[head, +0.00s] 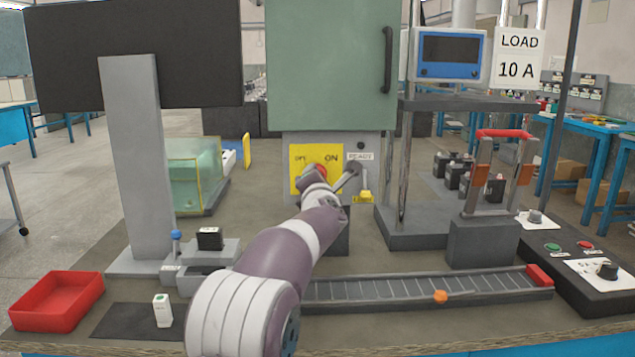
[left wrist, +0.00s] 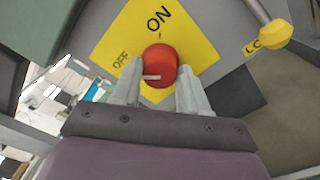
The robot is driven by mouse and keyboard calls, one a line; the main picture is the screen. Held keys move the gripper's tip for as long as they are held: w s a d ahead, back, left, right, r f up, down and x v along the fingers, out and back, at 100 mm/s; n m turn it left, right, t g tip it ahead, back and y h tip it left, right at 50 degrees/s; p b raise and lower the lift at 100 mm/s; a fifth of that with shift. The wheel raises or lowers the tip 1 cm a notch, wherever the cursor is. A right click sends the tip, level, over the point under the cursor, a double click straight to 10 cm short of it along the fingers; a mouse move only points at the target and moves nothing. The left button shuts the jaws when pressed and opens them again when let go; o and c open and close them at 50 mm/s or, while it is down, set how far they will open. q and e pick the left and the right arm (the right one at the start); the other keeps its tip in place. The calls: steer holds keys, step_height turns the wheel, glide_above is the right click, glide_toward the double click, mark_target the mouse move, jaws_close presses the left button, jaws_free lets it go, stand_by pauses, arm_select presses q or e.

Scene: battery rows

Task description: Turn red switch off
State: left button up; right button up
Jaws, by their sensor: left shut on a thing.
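The red switch (head: 320,168) is a round knob on a yellow plate (head: 333,152) on the grey front below the green cabinet door. The plate reads OFF at left and ON at right in the head view. My left gripper (head: 314,177) reaches up to the knob and partly hides it. In the left wrist view the red knob (left wrist: 160,62) sits between the two fingers of my left gripper (left wrist: 159,82), which is shut on it. A short pale mark shows on the knob's lower left. My right gripper is not in view.
The green door (head: 325,65) hangs above. A grey post (head: 138,160) stands left; a stand with a blue meter (head: 450,55) stands right. A ribbed track (head: 400,289) crosses the front.

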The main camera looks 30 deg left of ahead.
arm_select(q)
steer(key=o, duration=1.1)
steer(key=shift+c, duration=0.2)
steer(key=v, duration=1.2)
steer(key=shift+s, duration=0.35)
steer(key=shift+d+f, duration=0.1)
steer(key=shift+d, duration=0.05)
